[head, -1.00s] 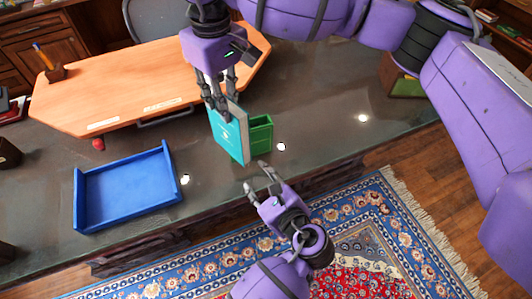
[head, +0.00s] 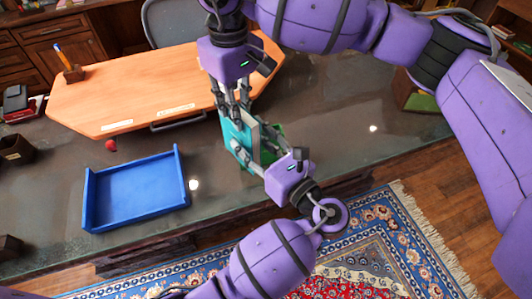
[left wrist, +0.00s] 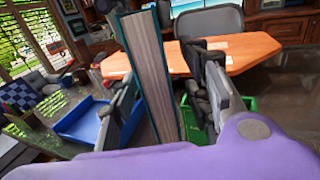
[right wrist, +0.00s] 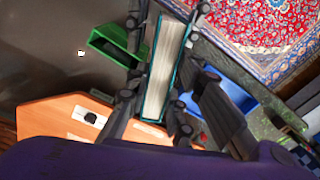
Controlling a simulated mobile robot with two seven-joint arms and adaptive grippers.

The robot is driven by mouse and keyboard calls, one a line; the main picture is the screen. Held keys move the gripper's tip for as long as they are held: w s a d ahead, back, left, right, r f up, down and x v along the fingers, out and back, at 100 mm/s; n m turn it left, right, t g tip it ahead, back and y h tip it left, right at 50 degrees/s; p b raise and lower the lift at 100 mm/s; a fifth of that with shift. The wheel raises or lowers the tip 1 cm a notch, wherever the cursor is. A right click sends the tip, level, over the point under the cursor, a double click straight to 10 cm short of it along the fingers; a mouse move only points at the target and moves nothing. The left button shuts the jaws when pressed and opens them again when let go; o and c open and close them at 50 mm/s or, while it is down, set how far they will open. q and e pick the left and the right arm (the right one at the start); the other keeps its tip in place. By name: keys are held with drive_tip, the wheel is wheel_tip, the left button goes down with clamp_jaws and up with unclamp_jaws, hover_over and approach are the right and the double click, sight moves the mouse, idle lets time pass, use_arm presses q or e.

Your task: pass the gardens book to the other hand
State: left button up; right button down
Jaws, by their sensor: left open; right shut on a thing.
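The gardens book (head: 236,132), with a teal cover, is held upright above the counter. Its pale page edges face the camera in the left wrist view (left wrist: 150,75) and show also in the right wrist view (right wrist: 164,68). My right gripper (head: 232,106) comes from above and is shut on the upper part of the book. My left gripper (head: 256,150) comes from below and is open, with its fingers on either side of the book's lower part. In the left wrist view a gap shows between the book and the right-hand finger. The fingers partly hide the cover.
A blue tray (head: 137,222) lies on the dark counter to the left. A green bin (left wrist: 236,104) stands close behind the book. A wooden desk top (head: 150,85) with a red ball (head: 111,145) near it lies at the back left. The counter to the right is mostly clear.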

use_arm(q)
drive_tip(key=shift+x, duration=1.75)
clamp_jaws()
use_arm(e)
drive_tip(key=c, duration=1.5)
unclamp_jaws()
drive_tip(key=shift+o, duration=0.2)
drive_tip(key=shift+r, duration=0.1)
